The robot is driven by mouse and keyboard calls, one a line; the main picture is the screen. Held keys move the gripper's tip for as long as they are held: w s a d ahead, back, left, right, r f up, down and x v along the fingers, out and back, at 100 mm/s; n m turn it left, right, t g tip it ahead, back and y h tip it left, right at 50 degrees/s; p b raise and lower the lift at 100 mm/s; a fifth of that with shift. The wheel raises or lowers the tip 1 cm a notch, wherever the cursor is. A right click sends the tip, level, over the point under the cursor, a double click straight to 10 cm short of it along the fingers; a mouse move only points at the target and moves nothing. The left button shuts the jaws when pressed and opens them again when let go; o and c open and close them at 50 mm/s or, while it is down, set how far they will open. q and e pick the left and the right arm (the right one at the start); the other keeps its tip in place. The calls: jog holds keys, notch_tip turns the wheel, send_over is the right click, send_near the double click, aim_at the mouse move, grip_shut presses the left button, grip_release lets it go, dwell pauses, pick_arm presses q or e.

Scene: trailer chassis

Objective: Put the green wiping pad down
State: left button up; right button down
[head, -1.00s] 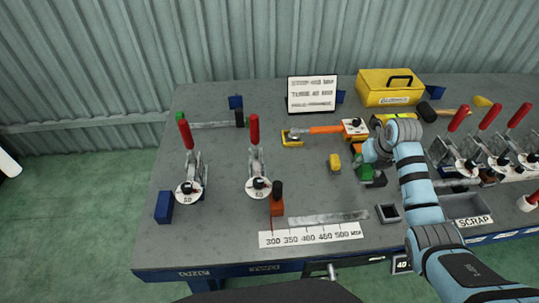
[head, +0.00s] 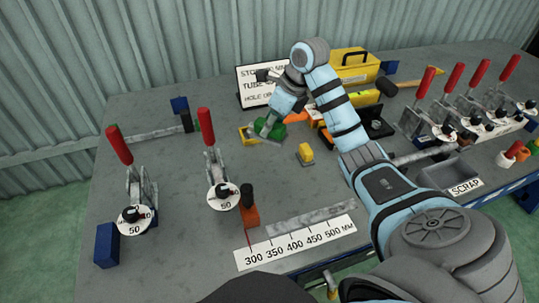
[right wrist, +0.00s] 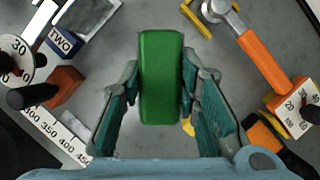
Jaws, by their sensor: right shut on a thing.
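My right gripper (head: 268,127) is shut on the green wiping pad (head: 272,131) above the back middle of the grey bench. In the right wrist view the green pad (right wrist: 160,78) stands lengthwise between the two teal fingers of the gripper (right wrist: 160,105). I cannot tell whether its underside touches the bench top. The upper part of the pad is partly hidden by the gripper in the head view. My left gripper is not in view.
An orange-handled tool (right wrist: 265,62) lies close by, and a white sign (head: 262,78) stands behind. Red-handled clamps (head: 220,180) stand left. The bench between clamps and ruler strip (head: 297,242) is partly clear.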

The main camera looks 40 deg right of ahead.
aim_at(284, 133)
notch_tip(284, 133, down, 11)
jog(key=shift+r+b, duration=0.2)
jog(key=shift+b, duration=0.2)
jog(key=shift+w+f, duration=0.1)
jog(key=shift+f, duration=0.05)
jog(key=shift+d+f, duration=0.1)
jog(key=c, duration=1.2)
grip_release()
jog(key=shift+r, duration=0.25)
jog(key=p+v, duration=0.2)
jog(key=v, duration=1)
jog(key=shift+f, duration=0.1)
